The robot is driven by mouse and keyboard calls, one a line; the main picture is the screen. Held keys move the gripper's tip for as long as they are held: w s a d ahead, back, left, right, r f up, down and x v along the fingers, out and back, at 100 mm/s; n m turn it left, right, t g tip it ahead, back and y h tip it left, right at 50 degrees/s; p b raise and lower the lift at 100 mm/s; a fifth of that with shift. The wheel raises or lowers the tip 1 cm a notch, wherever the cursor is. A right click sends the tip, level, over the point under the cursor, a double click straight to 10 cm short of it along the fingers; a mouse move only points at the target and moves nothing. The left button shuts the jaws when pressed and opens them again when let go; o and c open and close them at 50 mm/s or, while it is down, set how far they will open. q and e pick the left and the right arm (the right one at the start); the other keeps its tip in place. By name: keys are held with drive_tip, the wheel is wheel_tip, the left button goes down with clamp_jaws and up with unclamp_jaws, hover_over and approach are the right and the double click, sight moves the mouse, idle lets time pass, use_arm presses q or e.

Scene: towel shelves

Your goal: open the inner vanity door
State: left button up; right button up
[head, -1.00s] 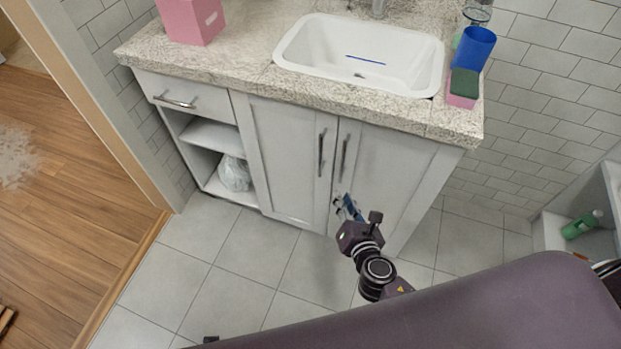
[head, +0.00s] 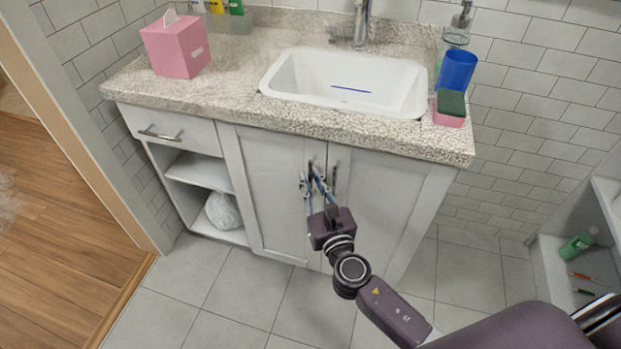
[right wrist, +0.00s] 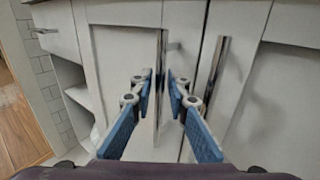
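The vanity has two white doors side by side. The left door (head: 275,200) and the right door (head: 385,200) both look closed, each with a vertical metal bar handle near the middle seam. My right gripper (head: 317,180) is in front of the handles. In the right wrist view its blue-padded fingers (right wrist: 160,90) are apart, with the left door's handle (right wrist: 161,75) showing between them. Contact with the handle cannot be told. The right door's handle (right wrist: 215,72) stands just right of the right finger. In the head view the gripper partly hides the handles. My left gripper is not in view.
Left of the doors are a drawer (head: 175,131) and open shelves holding a plastic bag (head: 223,211). The granite counter (head: 235,100) holds a sink, pink tissue box, blue cup and sponge. Tiled floor (head: 235,290) is clear before the vanity.

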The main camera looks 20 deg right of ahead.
drive_tip(key=shift+w, duration=0.2)
drive_tip(key=shift+c, duration=0.6)
clamp_jaws()
drive_tip(key=shift+s+a, duration=0.1)
